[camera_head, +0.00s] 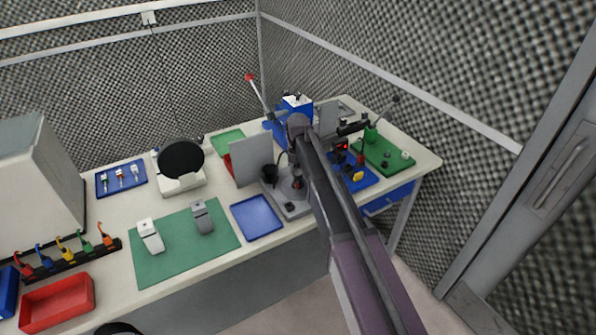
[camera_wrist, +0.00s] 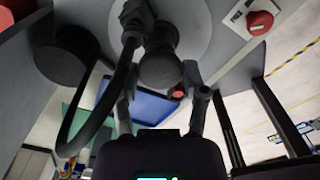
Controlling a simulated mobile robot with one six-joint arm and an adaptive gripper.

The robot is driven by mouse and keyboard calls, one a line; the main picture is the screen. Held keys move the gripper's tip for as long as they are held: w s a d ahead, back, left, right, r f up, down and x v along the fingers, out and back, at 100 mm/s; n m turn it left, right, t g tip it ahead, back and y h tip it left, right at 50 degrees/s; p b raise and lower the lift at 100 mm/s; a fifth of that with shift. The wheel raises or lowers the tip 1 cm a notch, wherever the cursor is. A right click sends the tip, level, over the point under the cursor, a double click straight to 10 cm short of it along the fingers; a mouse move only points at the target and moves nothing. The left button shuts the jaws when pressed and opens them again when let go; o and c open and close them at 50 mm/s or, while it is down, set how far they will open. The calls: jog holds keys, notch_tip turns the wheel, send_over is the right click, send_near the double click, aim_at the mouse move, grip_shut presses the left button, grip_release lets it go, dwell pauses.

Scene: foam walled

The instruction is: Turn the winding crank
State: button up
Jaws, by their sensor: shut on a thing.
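The winding crank is on a grey bench device (camera_head: 294,208) with an upright grey panel (camera_head: 252,160). In the wrist view, its dark rounded knob (camera_wrist: 160,70) stands in front of a pale round disc (camera_wrist: 196,30). My gripper (camera_wrist: 160,84) has a finger on either side of the knob and is shut on it. The crank's arm is mostly hidden behind the knob and fingers. In the head view, my arm covers much of the crank and my gripper.
A black cup (camera_head: 269,174) and a curved black tube (camera_wrist: 86,118) are close beside the crank. A red button (camera_wrist: 260,23) is at upper right in the wrist view. A blue tray (camera_head: 256,216) lies left of the device; a green board (camera_head: 385,153) lies right.

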jog(key=shift+s+n, duration=0.2)
jog(key=shift+n, duration=0.4)
jog(key=shift+n, duration=0.3)
jog(key=o, duration=1.1)
jog(key=shift+w, duration=0.1)
jog(key=shift+o, duration=0.2)
